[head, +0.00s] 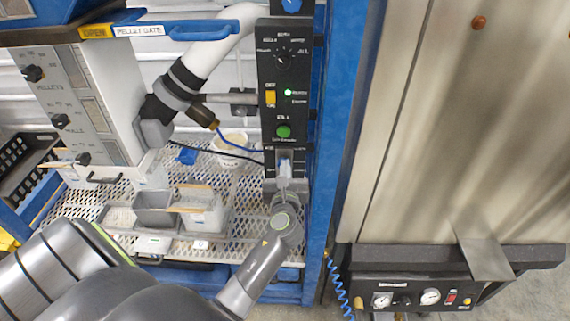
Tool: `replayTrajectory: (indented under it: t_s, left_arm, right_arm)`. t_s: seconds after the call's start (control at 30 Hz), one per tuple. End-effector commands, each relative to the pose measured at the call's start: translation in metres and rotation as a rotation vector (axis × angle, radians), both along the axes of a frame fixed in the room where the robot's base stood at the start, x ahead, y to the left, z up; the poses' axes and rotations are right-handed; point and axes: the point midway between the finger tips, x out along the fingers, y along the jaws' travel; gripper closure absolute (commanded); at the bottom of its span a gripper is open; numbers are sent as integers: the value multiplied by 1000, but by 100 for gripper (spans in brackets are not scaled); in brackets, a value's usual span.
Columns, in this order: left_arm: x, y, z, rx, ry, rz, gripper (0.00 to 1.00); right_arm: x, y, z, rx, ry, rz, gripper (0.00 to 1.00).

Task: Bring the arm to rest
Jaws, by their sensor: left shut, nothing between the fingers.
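My left arm comes in from the lower left and reaches up to a tall black control panel (266,60) on the blue frame. My left gripper (285,163) is shut with nothing held. Its fingertips are in front of the lower part of the panel, below the green button (283,131). I cannot tell whether they touch the panel. My right gripper is not in view.
Grey bins (155,208) and a white cup (232,145) stand on a perforated shelf left of the gripper. A grey cabinet with knobs (85,95) is at the left. A gauge panel (405,290) is at lower right, with a coiled blue hose beside it.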

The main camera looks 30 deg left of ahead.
Motion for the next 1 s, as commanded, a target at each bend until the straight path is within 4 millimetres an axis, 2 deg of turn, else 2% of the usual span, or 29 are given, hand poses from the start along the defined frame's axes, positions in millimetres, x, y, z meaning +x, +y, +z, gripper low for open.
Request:
replayTrajectory:
  t_s: [0.47,0.57,0.67,0.73,0.87,0.9,1.0]
  left_arm:
    - [0,0,0,0,0,0,100]
    - [0,0,-7,-19,5,-4,100]
    - [-3,-1,-38,-119,20,-17,100]
    - [-8,-3,-76,-252,34,-25,100]
    - [-34,-8,-169,-598,65,13,100]
    - [-46,-10,-198,-713,68,42,100]
    - [-85,-15,-265,-989,69,155,100]
  right_arm:
    - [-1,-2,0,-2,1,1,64]
    - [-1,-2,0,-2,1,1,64]
    - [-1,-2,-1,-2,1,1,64]
    - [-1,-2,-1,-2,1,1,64]
    - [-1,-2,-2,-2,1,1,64]
    - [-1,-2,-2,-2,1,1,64]
    - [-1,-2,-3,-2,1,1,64]
